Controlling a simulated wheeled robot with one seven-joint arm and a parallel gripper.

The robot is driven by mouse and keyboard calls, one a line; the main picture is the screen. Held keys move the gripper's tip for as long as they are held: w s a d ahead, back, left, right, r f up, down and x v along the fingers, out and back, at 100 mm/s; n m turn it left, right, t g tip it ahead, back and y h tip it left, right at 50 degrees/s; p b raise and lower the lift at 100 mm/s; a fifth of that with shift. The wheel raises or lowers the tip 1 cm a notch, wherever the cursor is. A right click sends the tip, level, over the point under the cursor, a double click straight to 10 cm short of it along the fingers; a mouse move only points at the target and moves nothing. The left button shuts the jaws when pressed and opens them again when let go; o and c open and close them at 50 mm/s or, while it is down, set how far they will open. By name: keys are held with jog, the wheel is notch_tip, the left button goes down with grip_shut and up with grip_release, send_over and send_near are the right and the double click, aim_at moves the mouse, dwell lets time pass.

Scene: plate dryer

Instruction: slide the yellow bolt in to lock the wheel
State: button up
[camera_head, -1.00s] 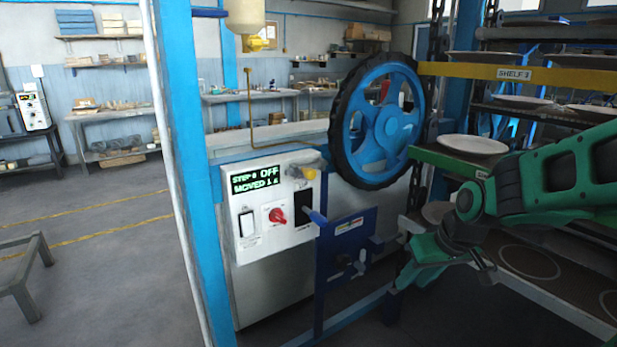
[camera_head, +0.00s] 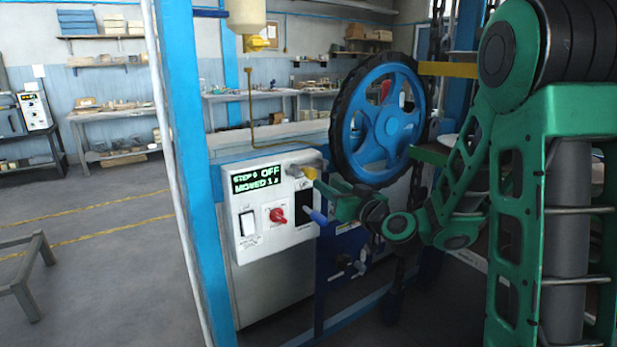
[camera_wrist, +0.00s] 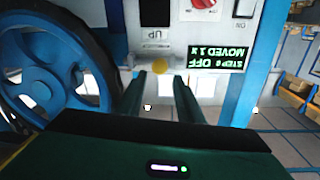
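The yellow bolt (camera_head: 309,173) sticks out from a grey fitting at the top right of the white control panel (camera_head: 254,245), beside the wheel. The large blue wheel (camera_head: 388,126) with a black rim stands just right of it. My gripper (camera_head: 328,195) is close in front of the bolt, to its lower right. In the wrist view my gripper (camera_wrist: 160,82) is open with two parallel fingers. The yellow bolt's round end (camera_wrist: 159,64) shows in the gap at their tips. I cannot tell whether the fingers touch it. The wheel (camera_wrist: 55,88) is at the left there.
The panel has a display (camera_head: 256,180) reading OFF, a red knob (camera_head: 277,215) and a white switch (camera_head: 247,224). A blue post (camera_head: 190,170) stands left of the panel. Open floor (camera_head: 110,240) lies further left.

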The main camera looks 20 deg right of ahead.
aim_at(314, 175)
jog(key=x, duration=1)
jog(key=shift+w, duration=0.1)
grip_shut()
